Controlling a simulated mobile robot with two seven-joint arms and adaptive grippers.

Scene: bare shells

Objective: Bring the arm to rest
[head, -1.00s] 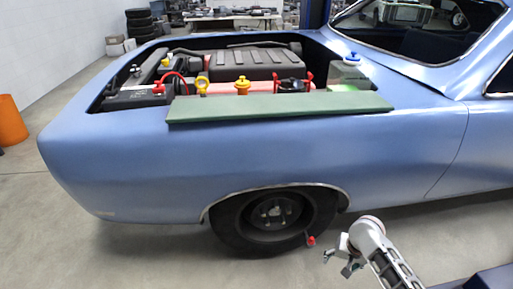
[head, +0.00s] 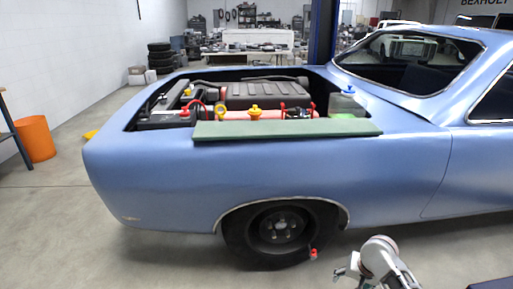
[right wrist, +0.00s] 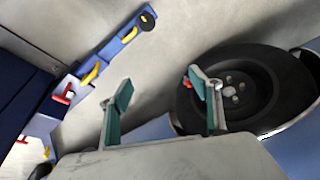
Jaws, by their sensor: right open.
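My right gripper (head: 340,274) is at the lower right of the head view, low in front of the car's wheel. In the right wrist view its two green-padded fingers (right wrist: 158,88) stand wide apart, with nothing between them but floor behind. A blue car (head: 300,170) fills the middle of the head view, its engine bay open. Its black wheel (head: 279,232) also shows in the right wrist view (right wrist: 245,92). A small red piece (head: 313,254) is at the tyre's lower right edge. My left gripper is not in view.
A green board (head: 285,129) lies along the fender edge. A blue holder (right wrist: 118,42) with yellow and red handles is at the left of the wrist view. An orange bin (head: 36,139) stands at far left.

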